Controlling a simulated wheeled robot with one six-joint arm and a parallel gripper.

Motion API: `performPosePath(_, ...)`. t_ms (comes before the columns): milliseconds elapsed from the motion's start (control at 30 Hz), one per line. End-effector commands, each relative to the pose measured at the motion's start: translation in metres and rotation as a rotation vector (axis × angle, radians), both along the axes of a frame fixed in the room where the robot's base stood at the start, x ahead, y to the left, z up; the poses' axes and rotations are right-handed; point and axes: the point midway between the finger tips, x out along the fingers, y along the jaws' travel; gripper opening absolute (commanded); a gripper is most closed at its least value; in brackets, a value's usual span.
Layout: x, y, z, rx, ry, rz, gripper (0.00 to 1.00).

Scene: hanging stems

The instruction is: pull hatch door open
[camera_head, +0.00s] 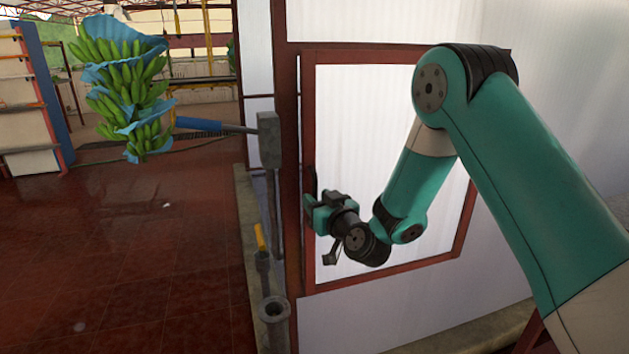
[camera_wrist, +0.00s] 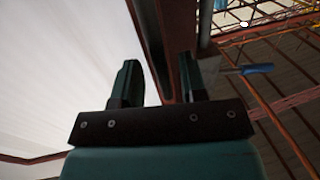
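The hatch door (camera_head: 390,95) is a white panel in a red-brown frame, set in the white wall; it looks shut or nearly so. A dark upright handle (camera_head: 313,182) shows at its left edge, partly hidden by my gripper (camera_head: 312,212). My gripper is at that left edge, just below the handle's visible top. In the wrist view the two fingers of my gripper (camera_wrist: 159,85) stand apart, with red-brown frame bars (camera_wrist: 150,40) showing in the gap. I cannot tell whether the fingers touch the handle.
A grey post with a box (camera_head: 268,140) and a blue-gripped lever (camera_head: 198,124) stands left of the door. Grey pipe ends (camera_head: 275,309) stand below it. A banana bunch (camera_head: 125,85) with blue sheets hangs at upper left. The red tiled floor (camera_head: 130,260) is clear.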

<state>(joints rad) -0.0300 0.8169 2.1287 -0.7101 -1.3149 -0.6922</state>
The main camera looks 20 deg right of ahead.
Motion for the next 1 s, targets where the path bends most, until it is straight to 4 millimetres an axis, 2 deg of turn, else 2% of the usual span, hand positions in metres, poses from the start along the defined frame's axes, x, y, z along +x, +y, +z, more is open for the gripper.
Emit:
performPosePath(33,0.004,0.001,0.006,0.0,0.002,0.001,0.39)
performPosePath(233,0.014,0.003,0.002,0.001,0.001,0.001,0.39)
performPosePath(600,0.016,0.004,-0.001,0.0,0.0,0.001,0.39)
performPosePath(633,0.016,0.004,-0.001,0.0,0.0,0.001,0.34)
performPosePath(767,0.016,0.004,-0.001,0.0,0.0,0.001,0.04)
performPosePath(800,0.016,0.004,-0.001,0.0,0.0,0.001,0.0)
performPosePath(1000,0.016,0.004,-0.001,0.0,0.0,0.002,0.0)
